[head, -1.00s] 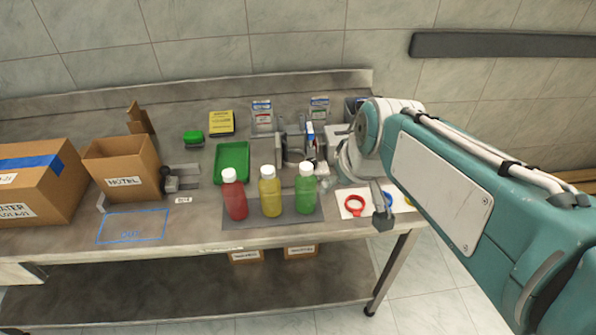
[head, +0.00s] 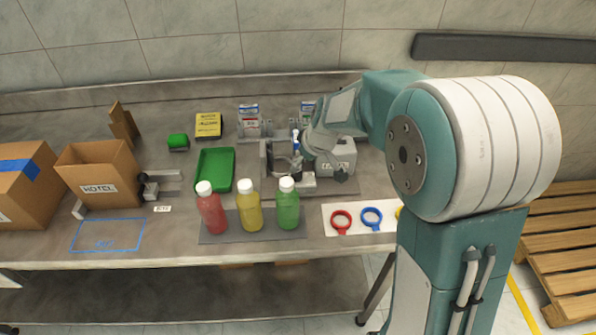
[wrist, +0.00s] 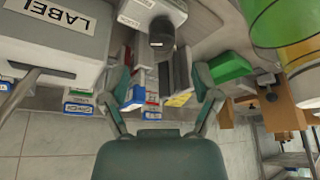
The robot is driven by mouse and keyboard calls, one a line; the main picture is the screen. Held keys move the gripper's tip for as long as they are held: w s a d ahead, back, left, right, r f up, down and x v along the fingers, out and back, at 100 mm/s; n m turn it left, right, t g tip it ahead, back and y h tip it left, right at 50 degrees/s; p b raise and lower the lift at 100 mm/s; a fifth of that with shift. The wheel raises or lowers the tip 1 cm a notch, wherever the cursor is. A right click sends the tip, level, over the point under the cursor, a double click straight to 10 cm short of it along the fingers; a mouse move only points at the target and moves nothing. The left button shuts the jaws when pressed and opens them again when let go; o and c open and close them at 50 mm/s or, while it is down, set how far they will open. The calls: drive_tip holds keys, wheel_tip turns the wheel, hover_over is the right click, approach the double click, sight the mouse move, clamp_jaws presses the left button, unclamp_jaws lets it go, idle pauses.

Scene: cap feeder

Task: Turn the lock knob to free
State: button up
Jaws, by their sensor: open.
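The cap feeder (head: 283,165), a grey metal unit with a blue-and-white upright part, stands mid-table behind the bottles. In the wrist view, a dark round post or knob (wrist: 162,32) shows beyond my fingers, near the top; I cannot tell for sure that it is the lock knob, nor its setting. My gripper (wrist: 160,78) is open and empty, its two teal fingers spread apart, with the knob-like part roughly in line with the gap. In the head view my wrist (head: 326,125) hangs over the feeder's right side and hides part of it.
A grey label box (head: 338,160) stands right of the feeder. Red (head: 212,213), yellow (head: 249,212) and green (head: 287,210) bottles stand in front on a grey mat. A green tray (head: 215,170) lies left. Coloured rings (head: 341,222) lie on a white sheet at front right.

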sight(298, 173)
drive_tip(key=x, duration=0.6)
drive_tip(key=shift+a, duration=0.25)
drive_tip(key=shift+d, duration=0.1)
clamp_jaws()
